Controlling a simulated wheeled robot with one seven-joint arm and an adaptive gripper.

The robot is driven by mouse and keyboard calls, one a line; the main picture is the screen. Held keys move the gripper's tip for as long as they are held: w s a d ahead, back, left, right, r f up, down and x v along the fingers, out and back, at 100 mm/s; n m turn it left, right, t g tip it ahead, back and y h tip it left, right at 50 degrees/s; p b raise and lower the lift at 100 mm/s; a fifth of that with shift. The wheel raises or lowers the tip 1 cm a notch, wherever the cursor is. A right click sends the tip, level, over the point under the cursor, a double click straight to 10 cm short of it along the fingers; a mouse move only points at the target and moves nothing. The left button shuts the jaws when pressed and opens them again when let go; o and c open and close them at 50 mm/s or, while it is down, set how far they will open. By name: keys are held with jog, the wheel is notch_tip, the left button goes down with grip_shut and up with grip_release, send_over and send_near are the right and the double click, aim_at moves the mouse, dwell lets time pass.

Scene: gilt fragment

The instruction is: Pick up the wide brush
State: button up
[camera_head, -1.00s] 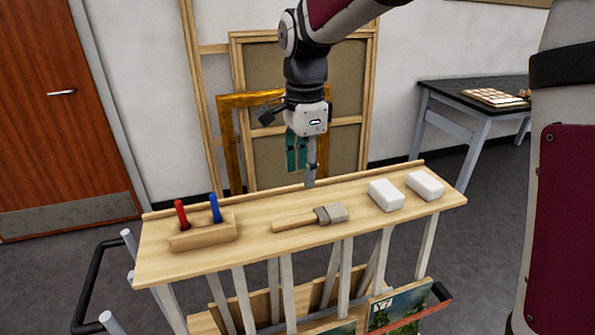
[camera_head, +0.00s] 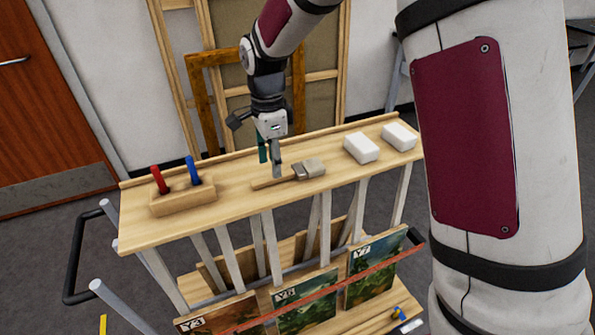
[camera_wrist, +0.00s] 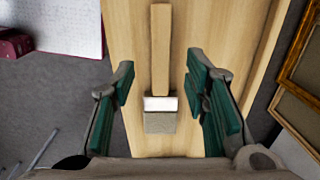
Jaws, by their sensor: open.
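The wide brush (camera_head: 311,169) lies flat on the wooden top of the rack (camera_head: 232,197), its handle to the left and its broad grey head to the right. In the wrist view the brush (camera_wrist: 160,52) lies lengthwise, with its handle away and its pale ferrule and bristles nearer. My gripper (camera_head: 270,160) points down over the rack top beside the brush, seemingly above it. In the wrist view my gripper (camera_wrist: 160,75) is open, with one green-padded finger on each side of the brush and clear gaps. The exact height of the fingertips cannot be told.
A wooden holder (camera_head: 183,196) with a red and a blue handle stands at the left of the top. Two white blocks (camera_head: 361,148) (camera_head: 399,137) sit at the right. A low ledge runs along the back edge. Framed pictures (camera_head: 308,300) stand on the shelf below.

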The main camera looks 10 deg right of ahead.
aim_at(287, 175)
notch_tip(287, 175, down, 4)
jog(key=shift+f+p, duration=0.1)
jog(key=shift+p, duration=0.25)
jog(key=shift+c, duration=0.6)
grip_shut()
jog(key=shift+w, duration=0.1)
